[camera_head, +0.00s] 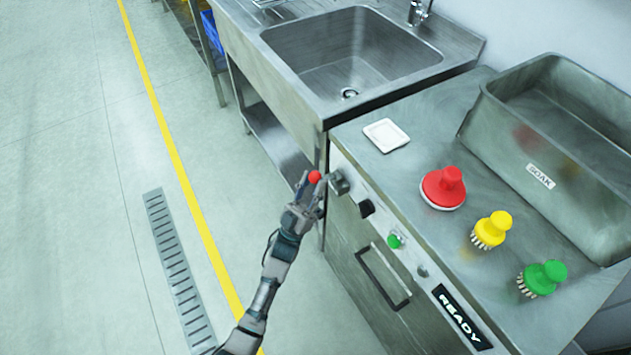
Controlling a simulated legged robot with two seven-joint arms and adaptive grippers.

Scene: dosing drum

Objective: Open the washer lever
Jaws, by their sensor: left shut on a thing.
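The washer (370,235) is a steel counter unit with a front control panel. Its lever (315,177) has a red ball end and sticks out from a grey mount (339,183) at the left end of the panel. My left gripper (309,184) is shut on the lever at the red ball, which shows between and above the fingers. Part of the lever is hidden by the gripper. My right gripper is not in view.
A steel sink (350,50) stands beyond the washer. On the washer top are a white dish (386,135), a red brush (444,188), a yellow brush (492,230), a green brush (543,277) and a SOAK tub (545,160). The floor at left is clear.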

